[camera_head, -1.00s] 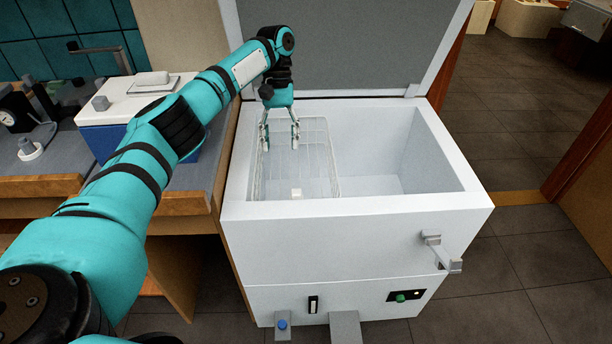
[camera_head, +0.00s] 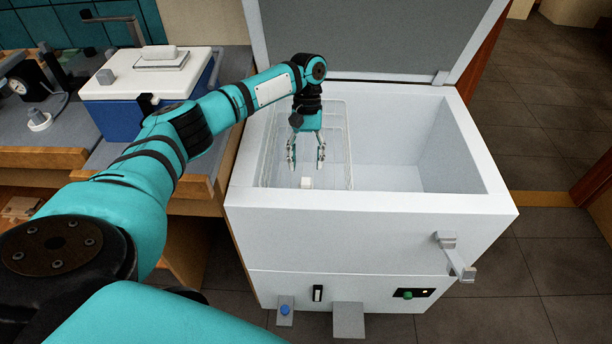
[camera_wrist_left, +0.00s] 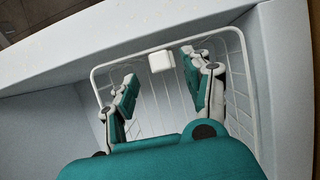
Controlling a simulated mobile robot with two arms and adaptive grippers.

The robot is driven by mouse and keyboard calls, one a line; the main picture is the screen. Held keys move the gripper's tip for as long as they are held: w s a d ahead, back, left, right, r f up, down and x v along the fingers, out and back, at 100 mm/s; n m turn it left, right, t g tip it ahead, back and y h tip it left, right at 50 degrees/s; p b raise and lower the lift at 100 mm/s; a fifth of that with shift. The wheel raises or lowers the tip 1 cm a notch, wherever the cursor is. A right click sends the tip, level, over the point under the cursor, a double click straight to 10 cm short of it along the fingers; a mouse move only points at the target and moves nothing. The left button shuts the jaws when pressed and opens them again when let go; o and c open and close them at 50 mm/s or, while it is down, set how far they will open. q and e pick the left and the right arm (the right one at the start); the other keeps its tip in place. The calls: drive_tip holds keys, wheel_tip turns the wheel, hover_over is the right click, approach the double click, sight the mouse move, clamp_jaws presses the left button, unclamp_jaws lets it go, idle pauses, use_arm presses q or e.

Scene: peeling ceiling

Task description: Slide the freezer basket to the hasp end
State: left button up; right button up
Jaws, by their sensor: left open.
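The freezer basket (camera_head: 350,150) is a pale wire basket in the left part of the open white chest freezer (camera_head: 370,230). A small white block (camera_head: 306,183) sits at the middle of its front rim. The hasp (camera_head: 455,257) is a grey metal fitting on the freezer's front, toward the right. My left gripper (camera_head: 306,163) points down over the basket, open, just behind the block. In the left wrist view, the open fingers (camera_wrist_left: 158,74) stand either side of the block (camera_wrist_left: 161,61) with nothing between them. My right gripper is out of view.
The freezer's right half (camera_head: 400,150) is empty. Its raised lid (camera_head: 370,40) stands behind. A blue and white cooler (camera_head: 150,90) stands on the counter at left. A grey pedal (camera_head: 348,318) and a green button (camera_head: 408,295) are low on the front.

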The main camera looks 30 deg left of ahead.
sight(305, 180)
use_arm(q)
drive_tip(key=x, duration=0.5)
clamp_jaws()
idle(0.3)
